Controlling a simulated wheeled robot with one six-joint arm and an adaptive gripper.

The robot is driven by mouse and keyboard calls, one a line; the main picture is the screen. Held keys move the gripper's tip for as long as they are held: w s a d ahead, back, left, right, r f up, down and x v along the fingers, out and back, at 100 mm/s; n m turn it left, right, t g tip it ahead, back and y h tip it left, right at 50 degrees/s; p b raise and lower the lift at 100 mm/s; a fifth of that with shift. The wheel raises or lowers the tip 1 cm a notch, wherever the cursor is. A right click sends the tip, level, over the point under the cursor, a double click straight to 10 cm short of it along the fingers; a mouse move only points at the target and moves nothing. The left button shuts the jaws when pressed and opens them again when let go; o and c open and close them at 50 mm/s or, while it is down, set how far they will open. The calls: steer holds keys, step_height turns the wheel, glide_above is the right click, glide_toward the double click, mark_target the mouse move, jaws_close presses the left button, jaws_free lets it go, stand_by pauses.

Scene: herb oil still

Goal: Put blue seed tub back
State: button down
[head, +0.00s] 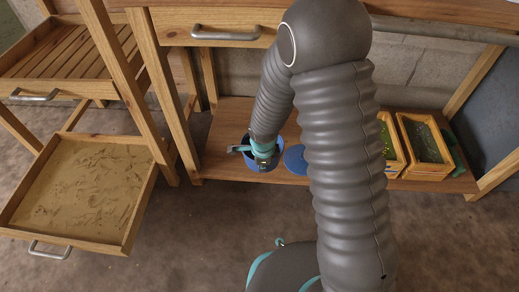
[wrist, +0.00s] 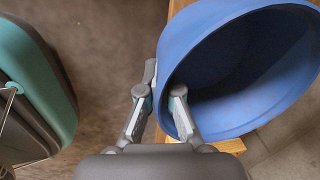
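The blue seed tub (head: 250,170) is at the front of the low wooden shelf in the head view, partly covered by my gripper (head: 262,160). In the wrist view the tub (wrist: 215,40) fills the upper right, its wide mouth facing up and right, and its inside looks dark. My gripper's two fingertips (wrist: 162,92) are close to the tub's left wall, one on its outer side and one over its rim. The fingers lean toward each other with a narrow gap. Whether they press on the wall is unclear. A flat blue disc (head: 295,159) lies just right of the tub.
The low shelf (head: 222,150) carries two wooden boxes (head: 425,146) with green contents at right. A sand-filled tray (head: 85,190) juts out at left. A wooden post (head: 165,80) and a drawer handle (head: 225,33) are near my arm. The floor in front is clear.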

steer(key=shift+w+a, duration=0.3)
steer(key=shift+w, duration=0.05)
steer(key=w+f, duration=0.2)
steer(key=w, duration=0.1)
steer(key=w+a+f, duration=0.1)
steer(key=w+f, duration=0.1)
steer(key=w, duration=0.2)
steer(key=w+f, duration=0.2)
steer(key=w, duration=0.2)
steer(key=shift+w+a+f, duration=0.1)
steer(key=shift+a+f, duration=0.05)
steer(key=shift+f, duration=0.25)
steer(key=shift+f+b, duration=0.45)
steer(key=shift+f, duration=1.55)
steer(key=shift+f, duration=0.15)
steer(key=c, duration=1.3)
jaws_free()
steer(key=r, duration=0.4)
steer(key=s+r+p, duration=0.1)
steer(key=r, duration=0.3)
steer(key=s+r, duration=0.1)
steer(key=r, duration=0.3)
steer(key=shift+r, duration=0.1)
